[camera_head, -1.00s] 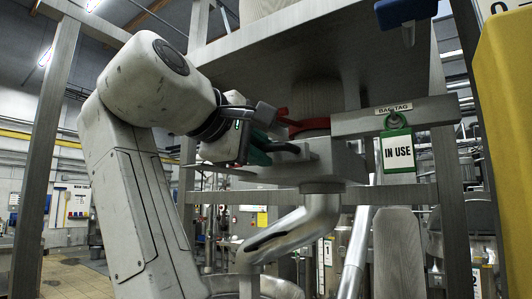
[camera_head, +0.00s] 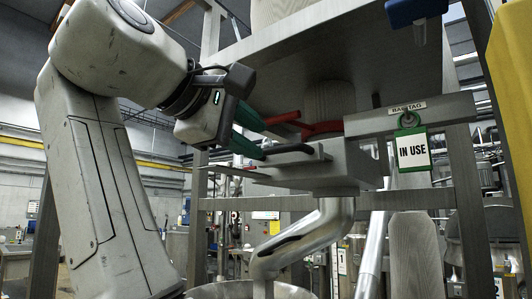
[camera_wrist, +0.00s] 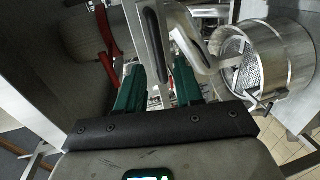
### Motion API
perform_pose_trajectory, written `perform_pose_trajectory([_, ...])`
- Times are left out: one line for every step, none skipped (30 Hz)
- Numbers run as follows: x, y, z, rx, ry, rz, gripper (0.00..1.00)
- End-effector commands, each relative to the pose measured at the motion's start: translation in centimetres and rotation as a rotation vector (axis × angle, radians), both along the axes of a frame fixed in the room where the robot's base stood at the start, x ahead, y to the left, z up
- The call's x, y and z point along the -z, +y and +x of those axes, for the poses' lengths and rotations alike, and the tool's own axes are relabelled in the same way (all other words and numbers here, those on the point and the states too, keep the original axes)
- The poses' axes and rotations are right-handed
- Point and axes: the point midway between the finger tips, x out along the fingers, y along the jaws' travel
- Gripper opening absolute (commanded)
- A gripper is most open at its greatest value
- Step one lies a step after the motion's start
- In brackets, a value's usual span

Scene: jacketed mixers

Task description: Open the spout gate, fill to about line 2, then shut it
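My gripper (camera_head: 264,138) has two green fingers spread apart with a gap between them. It is to the left of the spout gate housing (camera_head: 340,168), near its flat plate and a dark bar (camera_head: 290,150). In the wrist view, a grey slotted bar (camera_wrist: 152,40) shows between the finger lines; contact cannot be told. The bent metal spout (camera_head: 315,235) drops to a round metal vessel (camera_head: 215,291), which also shows in the wrist view (camera_wrist: 285,65) with a perforated part inside. No flow is visible. Fill lines and how far the gate is open cannot be told.
A red clamp (camera_head: 322,127) sits on the bag neck above the gate. An "IN USE" tag (camera_head: 413,152) hangs from the frame's crossbar at right. Steel frame posts (camera_head: 465,190) and the broad hopper plate (camera_head: 390,60) bound the space. A yellow panel (camera_head: 508,100) stands far right.

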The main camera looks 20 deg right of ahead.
Motion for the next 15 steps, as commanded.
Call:
perform_pose_trajectory([-0.1,0.8,-0.6,-0.002,-0.001,-0.001,0.36])
perform_pose_trajectory([-0.2,1.2,-0.9,-0.002,0.0,0.0,0.36])
perform_pose_trajectory([-0.3,1.7,-1.2,-0.001,0.0,0.0,0.36])
perform_pose_trajectory([-0.4,2.0,-1.4,-0.001,-0.001,-0.001,0.36])
perform_pose_trajectory([-0.5,2.3,-1.6,-0.001,-0.001,-0.001,0.36])
perform_pose_trajectory([-0.6,2.6,-1.8,-0.001,0.0,0.0,0.36])
perform_pose_trajectory([-0.6,2.8,-2.0,0.0,0.0,0.0,0.36])
perform_pose_trajectory([-0.7,2.9,-2.1,0.0,0.001,0.001,0.36])
perform_pose_trajectory([-0.7,3.1,-2.2,0.001,0.001,0.001,0.36])
perform_pose_trajectory([-0.7,3.1,-2.3,0.001,0.001,0.001,0.36])
perform_pose_trajectory([-0.7,3.2,-2.3,0.001,0.001,0.001,0.36])
perform_pose_trajectory([-0.8,3.3,-2.4,0.001,0.001,0.001,0.36])
perform_pose_trajectory([-0.8,3.3,-2.4,0.001,0.001,0.001,0.36])
perform_pose_trajectory([-0.8,3.3,-2.4,0.001,0.001,0.001,0.36])
perform_pose_trajectory([-0.8,3.3,-2.4,0.001,0.001,0.001,0.36])
